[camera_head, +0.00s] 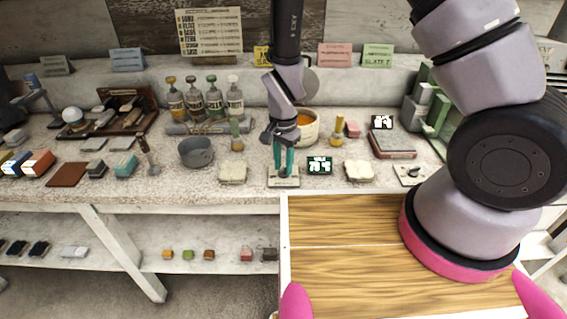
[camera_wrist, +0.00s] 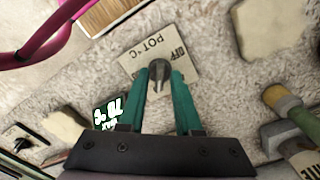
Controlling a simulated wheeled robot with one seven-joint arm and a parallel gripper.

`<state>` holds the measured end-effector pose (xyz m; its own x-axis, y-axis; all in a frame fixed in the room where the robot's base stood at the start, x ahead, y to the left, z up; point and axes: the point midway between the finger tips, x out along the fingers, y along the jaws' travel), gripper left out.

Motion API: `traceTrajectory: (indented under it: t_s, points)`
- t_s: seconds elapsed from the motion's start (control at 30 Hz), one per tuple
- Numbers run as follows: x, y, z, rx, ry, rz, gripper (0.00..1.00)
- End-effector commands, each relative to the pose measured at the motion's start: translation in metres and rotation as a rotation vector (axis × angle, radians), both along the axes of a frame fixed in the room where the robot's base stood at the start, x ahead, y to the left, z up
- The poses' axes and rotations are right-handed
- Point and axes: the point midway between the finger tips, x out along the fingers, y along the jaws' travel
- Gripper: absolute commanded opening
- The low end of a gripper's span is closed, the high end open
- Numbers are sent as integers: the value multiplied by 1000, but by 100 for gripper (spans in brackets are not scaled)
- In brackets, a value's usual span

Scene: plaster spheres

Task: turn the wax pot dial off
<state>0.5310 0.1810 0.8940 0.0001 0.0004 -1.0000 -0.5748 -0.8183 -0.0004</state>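The pot dial (camera_wrist: 159,72) is a small dark grey knob on a pale plate (camera_wrist: 182,62) lettered "POT °C" and "OFF", seen in the wrist view. The same plate shows in the head view (camera_head: 285,183) near the table's front edge. My gripper (camera_head: 284,166) points down over it, with teal fingers. In the wrist view my gripper (camera_wrist: 160,80) has one finger on each side of the knob. The fingers stand apart, with the knob between their tips; firm contact cannot be made out. In the head view the fingers hide most of the knob.
A green-lit temperature display (camera_head: 319,165) stands right beside the plate. A cream pot with orange contents (camera_head: 304,128) is behind my gripper. Pale slabs lie left (camera_head: 232,172) and right (camera_head: 359,171). Another dial plate (camera_head: 410,174) is further right, near my arm.

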Motion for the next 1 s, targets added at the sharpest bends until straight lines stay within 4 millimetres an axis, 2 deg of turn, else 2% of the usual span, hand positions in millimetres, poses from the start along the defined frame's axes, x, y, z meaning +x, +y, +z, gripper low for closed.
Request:
traceTrajectory:
  t_s: [0.03, 0.07, 0.53, 0.77, 1.0]
  points:
    - [0, 0, 0, 0, 0, 0, 9]
    - [0, 0, 0, 0, 0, 0, 0]
    - [0, 0, 0, 0, 0, 59, 0]
    - [0, 0, 0, 0, 0, 209, 0]
    - [0, 0, 1, 1, -1, 432, 0]
